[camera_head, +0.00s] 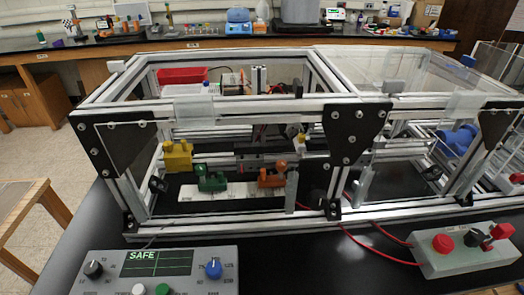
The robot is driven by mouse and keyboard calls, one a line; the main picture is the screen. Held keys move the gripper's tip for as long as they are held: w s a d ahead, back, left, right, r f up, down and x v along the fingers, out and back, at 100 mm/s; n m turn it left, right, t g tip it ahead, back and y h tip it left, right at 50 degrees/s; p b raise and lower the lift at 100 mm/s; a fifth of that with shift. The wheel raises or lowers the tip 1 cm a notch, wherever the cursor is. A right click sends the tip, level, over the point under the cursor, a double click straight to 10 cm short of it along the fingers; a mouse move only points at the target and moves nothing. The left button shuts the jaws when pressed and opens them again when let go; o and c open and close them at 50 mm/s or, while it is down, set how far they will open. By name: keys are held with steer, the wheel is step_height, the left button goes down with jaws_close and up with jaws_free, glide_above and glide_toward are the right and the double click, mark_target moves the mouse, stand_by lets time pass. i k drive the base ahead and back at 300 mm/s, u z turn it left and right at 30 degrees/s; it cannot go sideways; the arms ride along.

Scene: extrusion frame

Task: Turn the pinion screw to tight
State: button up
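The extrusion frame (260,108) stands on a black bench. Inside it, a white scale strip (238,190) runs along the floor of the left bay. A green holder (211,179) and an orange holder (272,176) stand at this strip. A yellow block (178,155) is mounted to their upper left. A blue part (458,139) is in the right bay. I cannot tell which small part is the pinion screw, or whether it is tight. My gripper is not in this view.
A grey control box (160,270) with a screen reading SAFE is at the front left. A grey box with a red button (443,243) is at the front right, with red cables. Frame bars and black corner plates (357,131) stand before the inner parts.

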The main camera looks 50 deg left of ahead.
mark_target(302, 138)
steer(key=k, duration=0.4)
steer(key=u, duration=0.75)
